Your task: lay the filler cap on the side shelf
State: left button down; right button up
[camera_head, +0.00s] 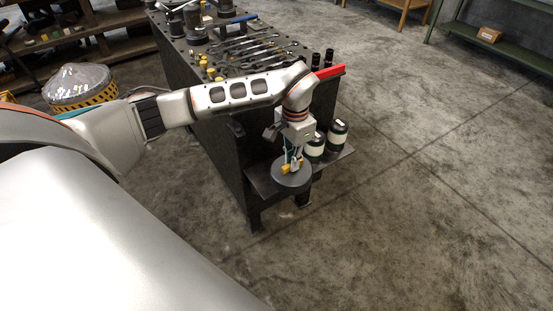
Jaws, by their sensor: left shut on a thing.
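The filler cap (292,180) is a dark grey round disc with yellow bits on its top. My left gripper (292,164) points down from above and is shut on the cap, with its fingers at the top of the disc. The side shelf (258,181) is a dark plate at the end of the workbench. The cap appears over the shelf's left part and hides some of its front edge. I cannot tell whether the cap touches the shelf. My right gripper is not in view.
The workbench (210,135) carries wrenches (250,50) and a red item (330,71).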

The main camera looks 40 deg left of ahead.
pick_arm(q)
jog(key=w+a, duration=0.3)
jog(key=a, duration=0.4)
jog(key=f+b, duration=0.1)
jog(key=f, duration=0.4)
jog(key=a+f+b, duration=0.1)
jog(key=f, duration=0.1)
jog(key=shift+w+f+b, duration=0.1)
jog(key=shift+f+b, duration=0.05)
jog(key=shift+b, duration=0.15)
jog(key=shift+r, duration=0.2)
jog(key=shift+f, duration=0.1)
jog(key=c, duration=2.1)
grip_release()
